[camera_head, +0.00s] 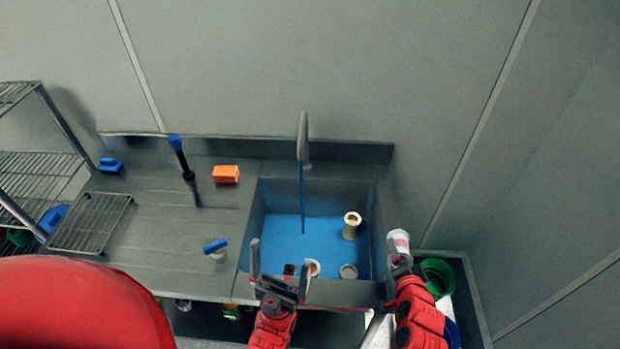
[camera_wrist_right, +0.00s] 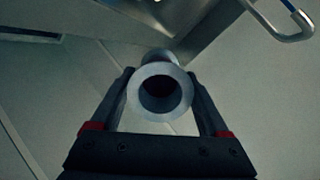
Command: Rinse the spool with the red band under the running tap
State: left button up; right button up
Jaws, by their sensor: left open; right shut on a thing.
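My right gripper (camera_head: 400,262) is shut on a pale spool (camera_head: 398,240), held over the sink's right rim. In the right wrist view the spool (camera_wrist_right: 160,92) sits between the fingers, its open end facing the camera; I cannot clearly make out a red band. The tap (camera_head: 303,135) stands behind the sink, and a thin blue stream (camera_head: 302,200) runs from it into the sink (camera_head: 256,215). The held spool is to the right of the stream, apart from it. My left gripper (camera_head: 280,270) is open and empty over the sink's front left.
Inside the blue-bottomed sink are a cream spool (camera_head: 351,226), a round pale piece (camera_head: 348,271) and another (camera_head: 313,268). An orange block (camera_head: 226,174), a blue-topped black tool (camera_head: 181,157) and a rack (camera_head: 90,222) are on the counter. A green bowl (camera_head: 437,277) is at right.

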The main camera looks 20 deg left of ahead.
jog(key=w+a+f+n+g, duration=0.1)
jog(key=w+a+n+g, duration=0.15)
jog(key=a, duration=0.55)
jog(key=w+a+f+n+g, duration=0.15)
jog(key=a+g, duration=0.25)
jog(key=a, duration=0.5)
jog(key=w+a+f+n+g, duration=0.1)
jog(key=a+n+g, duration=0.2)
jog(key=a, duration=0.5)
jog(key=s+d+r+g+h, duration=0.1)
jog(key=s+r+g, duration=0.3)
jog(key=r, duration=0.5)
jog(key=shift+h, duration=0.7)
